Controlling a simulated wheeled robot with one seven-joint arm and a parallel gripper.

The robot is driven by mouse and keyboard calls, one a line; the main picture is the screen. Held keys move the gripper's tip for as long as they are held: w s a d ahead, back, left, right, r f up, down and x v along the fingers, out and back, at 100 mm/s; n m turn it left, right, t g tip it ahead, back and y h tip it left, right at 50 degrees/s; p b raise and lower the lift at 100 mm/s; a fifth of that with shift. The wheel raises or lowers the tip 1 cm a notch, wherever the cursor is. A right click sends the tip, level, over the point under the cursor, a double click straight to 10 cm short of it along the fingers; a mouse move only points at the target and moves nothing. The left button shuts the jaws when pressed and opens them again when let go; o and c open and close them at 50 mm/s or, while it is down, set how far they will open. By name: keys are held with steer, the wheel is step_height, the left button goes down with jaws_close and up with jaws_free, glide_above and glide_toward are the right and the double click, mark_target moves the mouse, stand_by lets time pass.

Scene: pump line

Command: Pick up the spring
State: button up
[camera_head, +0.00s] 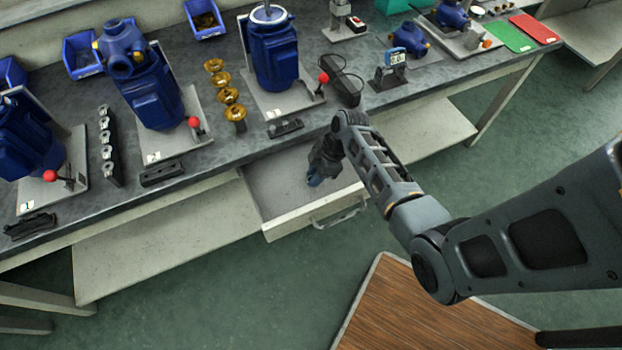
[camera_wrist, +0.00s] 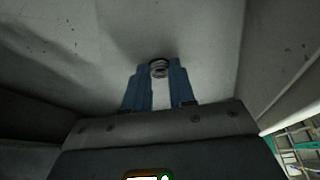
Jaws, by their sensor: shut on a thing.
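The spring (camera_wrist: 159,68) is a small metallic coil that shows in the wrist view, between the tips of the two blue fingers. My gripper (camera_wrist: 160,78) is shut on it. In the head view my gripper (camera_head: 314,180) is low inside the open drawer (camera_head: 272,205), and the spring is too small or hidden to make out there. The pale drawer floor lies close behind the spring in the wrist view; I cannot tell whether the spring touches it.
The drawer's front and handle (camera_head: 340,216) stick out below the bench (camera_head: 215,140). Blue pumps (camera_head: 273,55), brass parts (camera_head: 228,96) and a black tray (camera_head: 286,128) stand on the bench above. A wooden platform (camera_head: 420,310) lies on the green floor.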

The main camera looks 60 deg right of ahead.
jaws_close()
steer(key=shift+r, duration=0.1)
